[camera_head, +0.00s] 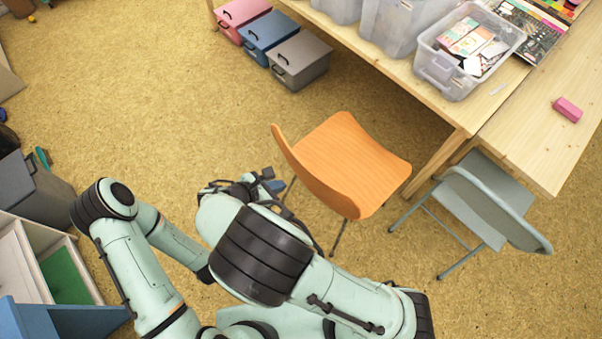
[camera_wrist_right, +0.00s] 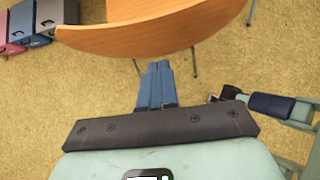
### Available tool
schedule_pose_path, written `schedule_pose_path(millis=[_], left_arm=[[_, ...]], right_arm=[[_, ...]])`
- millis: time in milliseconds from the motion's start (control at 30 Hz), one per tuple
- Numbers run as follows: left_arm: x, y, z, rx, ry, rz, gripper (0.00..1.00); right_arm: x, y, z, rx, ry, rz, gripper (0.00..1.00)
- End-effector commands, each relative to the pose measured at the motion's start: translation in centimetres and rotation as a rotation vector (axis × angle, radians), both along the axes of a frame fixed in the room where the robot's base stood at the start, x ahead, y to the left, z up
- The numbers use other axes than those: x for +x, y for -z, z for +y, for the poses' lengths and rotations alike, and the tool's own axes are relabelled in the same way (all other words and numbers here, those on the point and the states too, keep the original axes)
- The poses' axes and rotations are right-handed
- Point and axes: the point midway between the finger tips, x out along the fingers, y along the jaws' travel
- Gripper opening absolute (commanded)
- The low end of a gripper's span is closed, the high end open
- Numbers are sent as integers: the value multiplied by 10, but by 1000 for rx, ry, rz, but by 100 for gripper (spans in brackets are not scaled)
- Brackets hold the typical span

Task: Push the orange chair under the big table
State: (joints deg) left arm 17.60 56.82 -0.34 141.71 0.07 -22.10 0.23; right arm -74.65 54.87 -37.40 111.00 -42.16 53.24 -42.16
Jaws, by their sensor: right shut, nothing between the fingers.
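The orange chair (camera_head: 352,150) stands beside the big table (camera_head: 412,75), its seat close to a table leg and its backrest towards me. In the right wrist view, the curved orange backrest (camera_wrist_right: 160,35) fills the top. My right gripper (camera_head: 274,184) is at the near left side of the backrest. Its blue fingers (camera_wrist_right: 156,68) are together and empty, pointing at the chair's lower part; I cannot tell if they touch it. My left arm bends in from the left and passes behind my right arm, which hides its end in the head view.
A grey-green chair (camera_head: 480,205) stands to the right, by the table corner. Pink (camera_head: 243,14), blue (camera_head: 268,36) and grey (camera_head: 301,62) boxes lie on the floor at the table's left end. A clear bin (camera_head: 452,72) stands on the table. Open carpet lies left of the orange chair.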

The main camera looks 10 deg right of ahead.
Motion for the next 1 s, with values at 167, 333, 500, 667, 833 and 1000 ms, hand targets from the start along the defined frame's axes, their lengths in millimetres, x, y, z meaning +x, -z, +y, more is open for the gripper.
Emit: schedule_pose_path(millis=[167,333,500,667,833,1000], left_arm=[[-2,4,0,0,0,2,85],[-2,3,0,0,0,2,85],[1,-1,0,0,0,-1,85],[1,-2,0,-1,0,-2,85],[1,-2,0,0,0,-1,85],[1,-2,0,0,0,-1,85]], right_arm=[[13,30,-27,-5,3,2,0],[26,45,-49,-1,5,0,0],[37,44,-67,1,4,0,0],[41,45,-73,2,1,1,0],[41,45,-74,3,1,1,0],[41,45,-74,3,1,1,0]])
